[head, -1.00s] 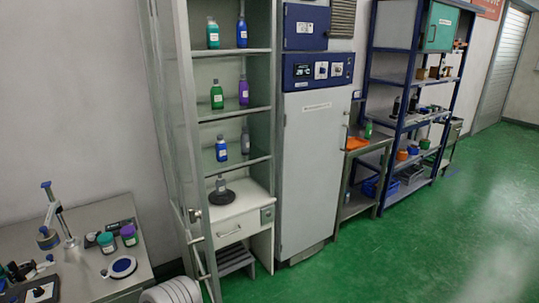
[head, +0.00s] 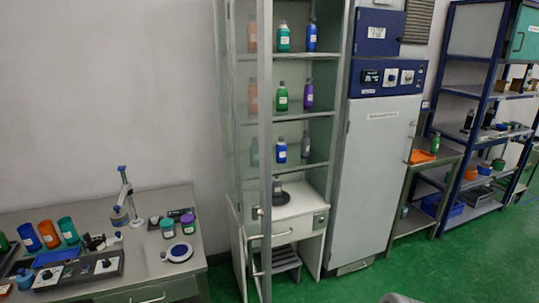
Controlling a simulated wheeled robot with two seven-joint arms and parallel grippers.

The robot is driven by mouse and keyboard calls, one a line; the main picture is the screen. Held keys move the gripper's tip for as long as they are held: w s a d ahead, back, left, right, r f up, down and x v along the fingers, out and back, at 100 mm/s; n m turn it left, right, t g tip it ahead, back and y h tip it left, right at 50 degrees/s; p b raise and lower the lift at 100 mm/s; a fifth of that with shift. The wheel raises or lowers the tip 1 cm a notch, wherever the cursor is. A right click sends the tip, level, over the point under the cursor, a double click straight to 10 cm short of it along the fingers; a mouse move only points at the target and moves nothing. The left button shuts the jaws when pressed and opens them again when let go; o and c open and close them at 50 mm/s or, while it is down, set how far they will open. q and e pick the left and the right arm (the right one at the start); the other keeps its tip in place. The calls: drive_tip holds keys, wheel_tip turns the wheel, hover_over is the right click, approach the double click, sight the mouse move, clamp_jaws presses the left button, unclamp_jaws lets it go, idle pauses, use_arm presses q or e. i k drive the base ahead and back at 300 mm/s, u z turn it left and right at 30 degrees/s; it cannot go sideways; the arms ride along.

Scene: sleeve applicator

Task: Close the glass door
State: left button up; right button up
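The glass door (head: 265,120) belongs to the tall grey cabinet (head: 344,70) in the middle of the head view. It stands ajar, swung out toward me from the cabinet's left side. Its free metal edge runs vertically in front of the left part of the shelves, and the right part of the opening is uncovered. A small metal fitting (head: 259,212) shows near the lower door edge.
A metal bench (head: 150,256) with bottles and small tools stands at left. A blue-and-grey upright unit (head: 378,170) adjoins the cabinet on the right. A step stool (head: 285,258) sits beneath the drawer unit (head: 295,230). Green floor (head: 350,287) is open in front, right of the door.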

sight(258, 252)
drive_tip(key=i, duration=0.95)
